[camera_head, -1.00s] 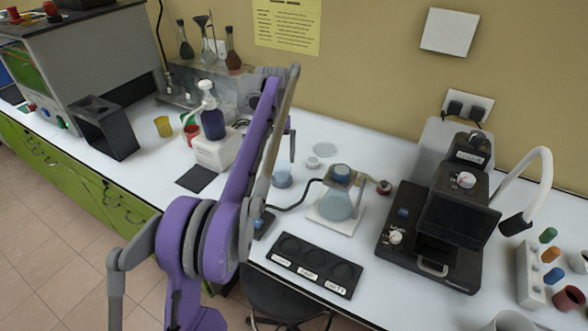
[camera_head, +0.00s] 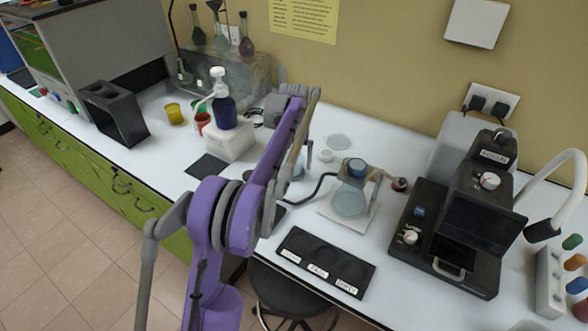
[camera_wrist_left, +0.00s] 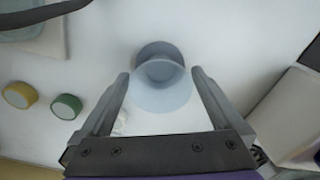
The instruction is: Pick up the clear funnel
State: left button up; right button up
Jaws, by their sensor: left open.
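The clear funnel (camera_wrist_left: 163,97), pale and see-through, shows in the left wrist view with its round wide part towards me, over a darker round shape. My left gripper (camera_wrist_left: 160,78) is open, with one finger on each side of the funnel; I cannot tell whether either touches it. In the head view the purple left arm hides most of its gripper. A pale blue edge, likely the funnel (camera_head: 298,170), shows beside that arm. My right gripper is not in view.
A black instrument (camera_head: 455,240) stands further right. A pump bottle (camera_head: 224,108) on a white box is left. Yellow (camera_wrist_left: 18,95) and green (camera_wrist_left: 66,107) caps lie near.

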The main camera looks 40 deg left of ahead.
pick_arm(q)
jog(key=shift+f, duration=0.95)
jog(key=c, duration=1.1)
jog(key=shift+r, duration=0.15)
